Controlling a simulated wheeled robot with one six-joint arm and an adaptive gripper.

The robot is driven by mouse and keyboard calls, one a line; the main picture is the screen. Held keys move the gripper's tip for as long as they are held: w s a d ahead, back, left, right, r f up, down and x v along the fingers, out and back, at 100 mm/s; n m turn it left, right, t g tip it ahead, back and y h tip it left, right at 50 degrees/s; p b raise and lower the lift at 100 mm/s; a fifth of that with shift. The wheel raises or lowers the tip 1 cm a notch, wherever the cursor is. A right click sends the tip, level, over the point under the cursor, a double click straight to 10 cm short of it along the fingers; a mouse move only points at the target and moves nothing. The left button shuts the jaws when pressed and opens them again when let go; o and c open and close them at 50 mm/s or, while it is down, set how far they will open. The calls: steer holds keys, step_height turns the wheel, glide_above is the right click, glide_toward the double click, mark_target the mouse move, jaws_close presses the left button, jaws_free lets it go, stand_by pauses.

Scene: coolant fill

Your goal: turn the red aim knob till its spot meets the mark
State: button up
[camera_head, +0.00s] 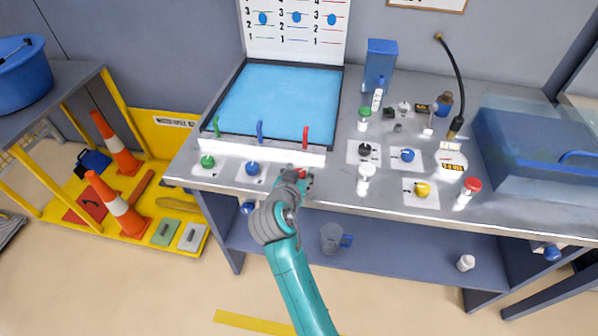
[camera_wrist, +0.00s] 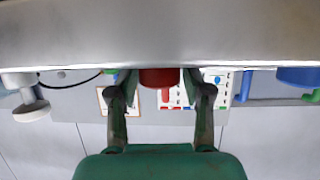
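The red aim knob (camera_head: 301,173) is at the front edge of the blue tray, at the right end of a row with a green knob (camera_head: 207,161) and a blue knob (camera_head: 252,168). In the wrist view the red knob (camera_wrist: 159,79) sits between the two fingers of my gripper (camera_wrist: 160,82). The fingers stand open on either side of it, with what looks like a small gap. In the head view my gripper (camera_head: 292,176) covers part of the knob and its plate. I cannot make out the knob's spot or its mark.
Behind the knobs are a white bar (camera_head: 275,150) with green, blue and red upright nozzles, a blue tray (camera_head: 345,95) and a numbered board (camera_head: 296,45) with blue dots. To the right are a black knob (camera_head: 365,150), white bottles (camera_head: 366,178) and a clear blue bin (camera_head: 530,140).

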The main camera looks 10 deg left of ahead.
stand_by(0.3)
steer(key=v, duration=1.2)
steer(key=s+d+f+n+y, duration=0.3)
steer(key=s+d+f+n, duration=0.1)
steer(key=s+d+f, duration=1.15)
steer(key=s+d+r+m, duration=0.1)
steer(key=s+d+r, duration=0.2)
steer(key=s, duration=0.5)
steer(key=s+d+r+m+t+h, duration=0.1)
steer(key=s+d+r, duration=0.2)
steer(key=s+d, duration=0.2)
steer(key=s+d+r, duration=0.3)
steer(key=s+d, duration=0.1)
steer(key=s, duration=0.6)
steer(key=shift+s+d+m+h, duration=0.15)
steer(key=shift+s+m+h, duration=0.15)
steer(key=shift+s+m, duration=0.1)
